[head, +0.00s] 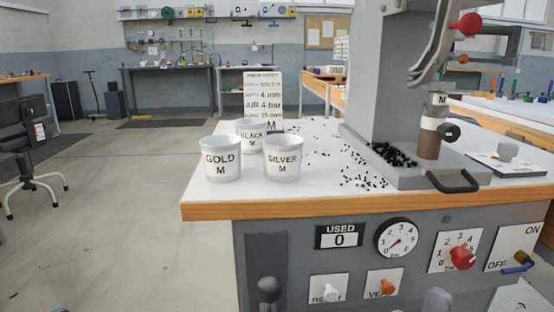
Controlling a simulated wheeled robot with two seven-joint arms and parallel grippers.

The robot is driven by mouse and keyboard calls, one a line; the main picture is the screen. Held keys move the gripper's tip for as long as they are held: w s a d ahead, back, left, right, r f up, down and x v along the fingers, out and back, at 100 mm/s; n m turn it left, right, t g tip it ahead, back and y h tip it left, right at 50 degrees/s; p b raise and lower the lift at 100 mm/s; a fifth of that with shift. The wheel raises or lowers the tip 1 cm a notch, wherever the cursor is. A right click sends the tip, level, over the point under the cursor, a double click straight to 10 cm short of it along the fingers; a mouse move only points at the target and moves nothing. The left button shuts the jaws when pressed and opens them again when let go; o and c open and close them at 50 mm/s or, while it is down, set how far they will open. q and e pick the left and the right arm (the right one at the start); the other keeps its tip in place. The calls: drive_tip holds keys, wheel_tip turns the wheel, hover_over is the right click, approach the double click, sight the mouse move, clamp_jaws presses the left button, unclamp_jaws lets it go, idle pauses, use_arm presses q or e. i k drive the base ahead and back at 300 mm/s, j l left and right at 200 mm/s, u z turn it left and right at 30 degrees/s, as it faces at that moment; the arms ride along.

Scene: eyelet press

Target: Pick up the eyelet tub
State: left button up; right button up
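Three white eyelet tubs stand upright, close together, on the left part of the press table. The tub marked GOLD M (220,160) is at the front left and the tub marked SILVER M (283,159) is to its right. The tub marked BLACK M (251,134) stands behind them, partly hidden. The tubs' contents cannot be made out. Neither of my grippers can be made out in the head view.
A grey press (376,80) stands on the right of the table (330,202). Black eyelets (392,155) lie heaped at its base and scattered toward the tubs. A printed sign (263,94) stands behind the tubs. The cabinet front carries a gauge (398,238) and knobs.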

sight(220, 154)
drive_tip(key=k+l, duration=0.15)
drive_tip(key=l, duration=0.15)
drive_tip(key=k+l, duration=0.15)
drive_tip(key=l, duration=0.2)
drive_tip(key=k+l, duration=0.35)
drive_tip(key=l, duration=0.3)
